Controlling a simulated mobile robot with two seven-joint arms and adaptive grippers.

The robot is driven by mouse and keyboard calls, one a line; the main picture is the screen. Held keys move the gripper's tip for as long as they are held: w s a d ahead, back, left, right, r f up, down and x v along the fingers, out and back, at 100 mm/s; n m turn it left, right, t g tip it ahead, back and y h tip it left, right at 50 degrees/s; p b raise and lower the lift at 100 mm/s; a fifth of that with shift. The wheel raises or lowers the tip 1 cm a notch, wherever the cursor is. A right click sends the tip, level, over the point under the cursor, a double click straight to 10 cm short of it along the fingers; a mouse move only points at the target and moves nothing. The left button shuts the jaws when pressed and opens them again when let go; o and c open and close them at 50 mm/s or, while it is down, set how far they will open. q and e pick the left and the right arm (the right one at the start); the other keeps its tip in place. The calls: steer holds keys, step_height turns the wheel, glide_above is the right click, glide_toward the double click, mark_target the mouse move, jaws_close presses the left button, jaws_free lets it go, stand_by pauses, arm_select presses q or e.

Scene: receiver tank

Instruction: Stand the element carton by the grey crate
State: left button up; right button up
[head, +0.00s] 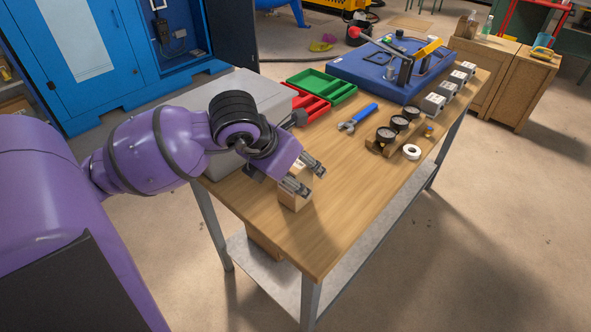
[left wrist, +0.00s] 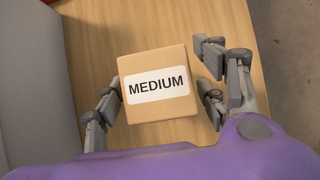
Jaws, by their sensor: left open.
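The element carton (head: 291,200) is a small tan box near the front left of the wooden table. In the left wrist view the carton (left wrist: 157,62) shows a white label reading MEDIUM. My left gripper (head: 307,175) is open over the carton. In the left wrist view its fingers (left wrist: 160,98) lie on either side of the carton, with a gap seen at the right; contact at the left finger is unclear. The grey crate (head: 247,84) stands at the table's left end, partly hidden behind my left arm. My right gripper is not in view.
Red and green bins (head: 331,84), a blue-handled wrench (head: 357,118), a gauge block (head: 396,134) and a white tape ring (head: 411,152) lie further back. A blue machine (head: 385,68) stands at the far end. The table right of the carton is clear.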

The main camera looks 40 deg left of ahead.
arm_select(q)
steer(key=p+v, duration=0.1)
steer(key=v, duration=1.1)
steer(key=shift+r, duration=0.1)
